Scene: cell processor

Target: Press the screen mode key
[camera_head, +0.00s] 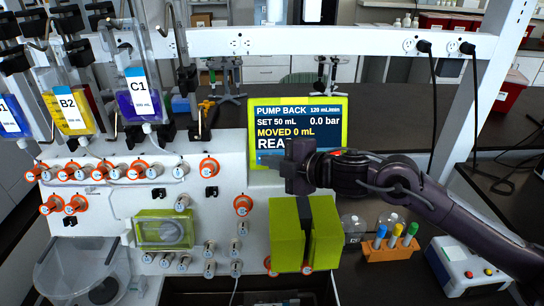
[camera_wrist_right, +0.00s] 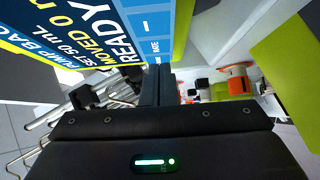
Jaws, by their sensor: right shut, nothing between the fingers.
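The lit screen (camera_head: 325,115) has a lime frame and reads PUMP BACK, 120 mL/min, SET 50 mL, 0.0 bar, MOVED 0 mL and READY, partly covered. My right gripper (camera_head: 290,168) is in front of the screen's lower edge and hides the row there. In the right wrist view the screen (camera_wrist_right: 95,30) shows turned on its side, with a light blue strip bearing a minus sign and RATE. My right gripper's fingers (camera_wrist_right: 157,85) are together and empty, close to that strip; I cannot tell if they touch it. I cannot make out a mode key. My left gripper is not in view.
Below the screen is a lime block (camera_head: 287,235) on the white machine panel (camera_head: 220,225). Orange-ringed ports (camera_head: 130,170) line the panel. Hanging bags (camera_head: 140,100) are at left. An orange rack of tubes (camera_head: 390,250) and a control box (camera_head: 465,268) stand at right.

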